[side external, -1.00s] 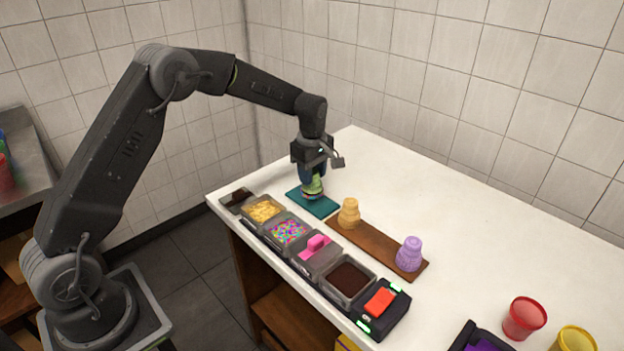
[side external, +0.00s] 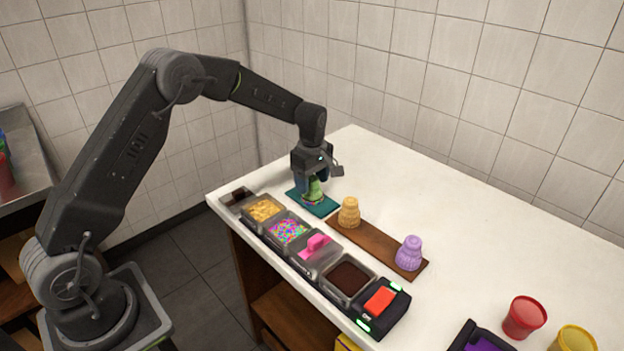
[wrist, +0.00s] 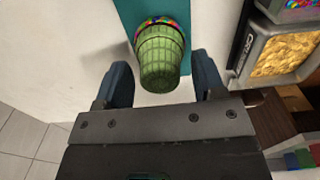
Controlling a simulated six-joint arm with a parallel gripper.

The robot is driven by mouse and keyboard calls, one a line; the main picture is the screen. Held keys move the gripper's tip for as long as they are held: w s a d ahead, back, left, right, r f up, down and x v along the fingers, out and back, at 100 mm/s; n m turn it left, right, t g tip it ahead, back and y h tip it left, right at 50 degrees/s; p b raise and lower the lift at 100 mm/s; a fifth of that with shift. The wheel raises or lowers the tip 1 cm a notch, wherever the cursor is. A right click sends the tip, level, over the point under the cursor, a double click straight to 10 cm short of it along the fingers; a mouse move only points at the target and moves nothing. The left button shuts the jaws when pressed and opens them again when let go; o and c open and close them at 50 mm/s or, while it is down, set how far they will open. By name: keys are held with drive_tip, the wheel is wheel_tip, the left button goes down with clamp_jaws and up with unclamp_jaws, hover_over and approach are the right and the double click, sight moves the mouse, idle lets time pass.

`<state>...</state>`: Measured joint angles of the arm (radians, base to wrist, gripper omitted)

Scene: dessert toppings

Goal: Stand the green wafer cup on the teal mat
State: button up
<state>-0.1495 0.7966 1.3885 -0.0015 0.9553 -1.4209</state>
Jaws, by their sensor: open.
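The green wafer cup (side external: 314,190) stands upright on the teal mat (side external: 325,209), its sprinkle-coated end down and its plain end up. The cup also shows in the wrist view (wrist: 160,62), with a band of coloured sprinkles at its far end over the teal mat (wrist: 129,10). My gripper (side external: 312,184) is around the upper part of the cup. In the wrist view, its two blue fingers (wrist: 162,68) are spread, one on each side of the cup, with gaps showing.
A row of topping tubs, including yellow flakes (side external: 263,210) and sprinkles (side external: 287,230), runs along the counter's front edge. A brown board (side external: 378,243) holds an orange cup (side external: 349,212) and a purple cup (side external: 409,253). The counter behind the mat is clear.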

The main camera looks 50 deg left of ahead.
sight(312, 178)
wheel_tip(312, 178, up, 12)
drive_tip(key=r, duration=0.1)
drive_tip(key=s+d+r+m+t, duration=0.1)
drive_tip(key=s+d+r+m, duration=0.25)
drive_tip(key=s+r, duration=0.35)
drive_tip(key=s+d+m+t, duration=0.2)
drive_tip(key=s+m, duration=0.5)
drive_tip(key=s, duration=0.5)
drive_tip(key=s+d+m+t, duration=0.2)
drive_tip(key=s+m, duration=0.5)
drive_tip(key=s, duration=0.6)
drive_tip(key=shift+s+d+t, duration=0.2)
drive_tip(key=shift+s+t, duration=0.05)
drive_tip(key=shift+t, duration=0.05)
